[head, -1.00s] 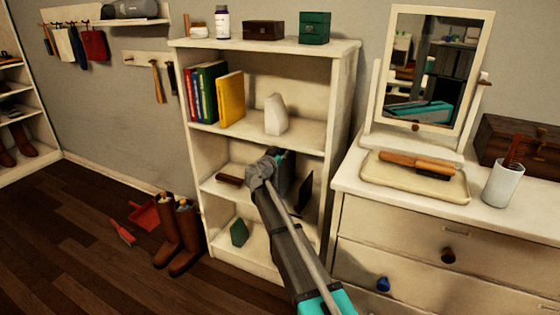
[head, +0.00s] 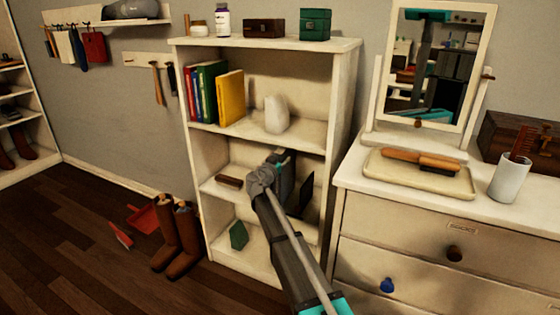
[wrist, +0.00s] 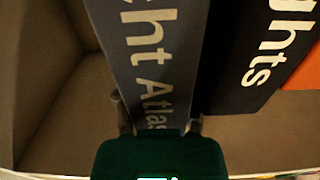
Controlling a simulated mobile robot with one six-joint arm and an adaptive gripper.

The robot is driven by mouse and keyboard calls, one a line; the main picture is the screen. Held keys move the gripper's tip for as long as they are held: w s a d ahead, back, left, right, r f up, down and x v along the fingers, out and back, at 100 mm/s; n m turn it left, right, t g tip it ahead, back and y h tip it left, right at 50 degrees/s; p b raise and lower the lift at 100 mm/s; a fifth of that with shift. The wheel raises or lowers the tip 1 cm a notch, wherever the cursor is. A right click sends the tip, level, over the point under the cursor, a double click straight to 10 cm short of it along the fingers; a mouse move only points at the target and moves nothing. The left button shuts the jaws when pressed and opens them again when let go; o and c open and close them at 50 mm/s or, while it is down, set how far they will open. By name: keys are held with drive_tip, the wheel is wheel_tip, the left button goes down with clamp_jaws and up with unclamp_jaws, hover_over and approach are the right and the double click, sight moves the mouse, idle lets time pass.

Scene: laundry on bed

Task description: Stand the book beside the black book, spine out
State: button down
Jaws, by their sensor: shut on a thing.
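A slate-grey book (head: 284,167) with pale letters is held by my gripper (head: 267,172) inside the middle shelf of the white bookcase. In the wrist view its spine (wrist: 150,50) faces me, reading part of "Atlas", and my gripper (wrist: 158,122) is shut on it, a finger on either side. A black book (head: 306,194) stands just to the right. In the wrist view the black book (wrist: 257,55) shows its lettered spine, close to the held book with a dark band between them. Whether the held book rests on the shelf is hidden.
An orange thing (wrist: 302,98) lies right of the black book in the wrist view. A brown block (head: 229,181) is at the shelf's left. Upright books (head: 213,95) and a white object (head: 277,114) stand above; a green object (head: 238,235) sits below.

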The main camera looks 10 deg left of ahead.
drive_tip(key=shift+s+f+b, duration=0.15)
drive_tip(key=shift+f+b, duration=0.25)
drive_tip(key=shift+b, duration=0.2)
drive_tip(key=shift+c, duration=0.8)
unclamp_jaws()
drive_tip(key=shift+r, duration=0.15)
drive_tip(key=shift+r+p, duration=0.3)
drive_tip(key=shift+p, duration=0.3)
drive_tip(key=v, duration=1.1)
drive_tip(key=shift+s+a, duration=0.15)
drive_tip(key=shift+s, duration=0.2)
